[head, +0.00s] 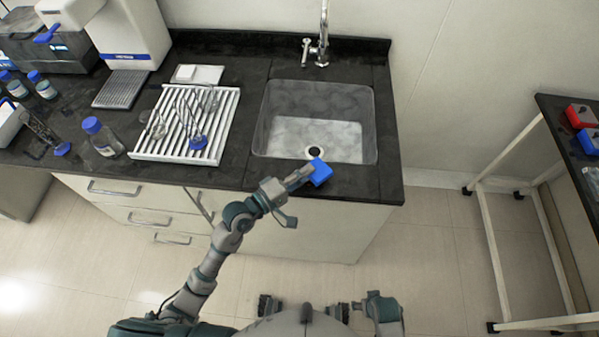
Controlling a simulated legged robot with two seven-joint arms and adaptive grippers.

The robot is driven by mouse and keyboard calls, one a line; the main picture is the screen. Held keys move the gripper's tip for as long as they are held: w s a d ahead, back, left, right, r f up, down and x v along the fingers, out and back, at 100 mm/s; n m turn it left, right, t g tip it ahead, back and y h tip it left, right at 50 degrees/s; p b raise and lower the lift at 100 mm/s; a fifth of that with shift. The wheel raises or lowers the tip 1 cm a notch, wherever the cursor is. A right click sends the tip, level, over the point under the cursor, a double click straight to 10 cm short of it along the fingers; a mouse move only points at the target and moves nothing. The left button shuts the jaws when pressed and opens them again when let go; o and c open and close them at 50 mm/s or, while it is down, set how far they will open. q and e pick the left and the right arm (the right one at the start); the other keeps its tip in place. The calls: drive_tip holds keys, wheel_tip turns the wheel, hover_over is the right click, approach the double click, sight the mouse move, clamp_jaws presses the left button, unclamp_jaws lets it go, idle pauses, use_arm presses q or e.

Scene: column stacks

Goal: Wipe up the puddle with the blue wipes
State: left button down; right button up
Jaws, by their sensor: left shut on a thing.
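My left gripper (308,176) is at the front edge of the dark counter, just in front of the sink. It is shut on a small blue block-like thing (320,172), which looks like the blue wipes. The blue wipes are over or on the counter's front strip; I cannot tell whether they touch it. I cannot make out a clear puddle; the gripper and wipes hide part of the counter there.
The grey sink (316,135) has a tall tap (318,45) behind it. A white drying rack (165,145) with glassware stands left, near a blue-capped bottle (103,138). A side table at right holds a red box (581,115). The floor between is clear.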

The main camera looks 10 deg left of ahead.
use_arm(q)
drive_tip(key=shift+d+f+y, duration=0.1)
drive_tip(key=shift+f+y, duration=0.15)
drive_tip(key=shift+y, duration=0.05)
drive_tip(key=r+p, duration=0.4)
drive_tip(key=r, duration=0.1)
drive_tip(key=shift+w+a+r, duration=0.1)
drive_tip(key=shift+w+a, duration=0.1)
drive_tip(key=shift+a, duration=0.05)
drive_tip(key=shift+d+r+p, duration=0.1)
drive_tip(key=shift+r+p, duration=0.4)
drive_tip(key=shift+p, duration=0.1)
drive_tip(key=shift+f, duration=0.1)
wheel_tip(320, 180, up, 3)
drive_tip(key=shift+p, duration=1.15)
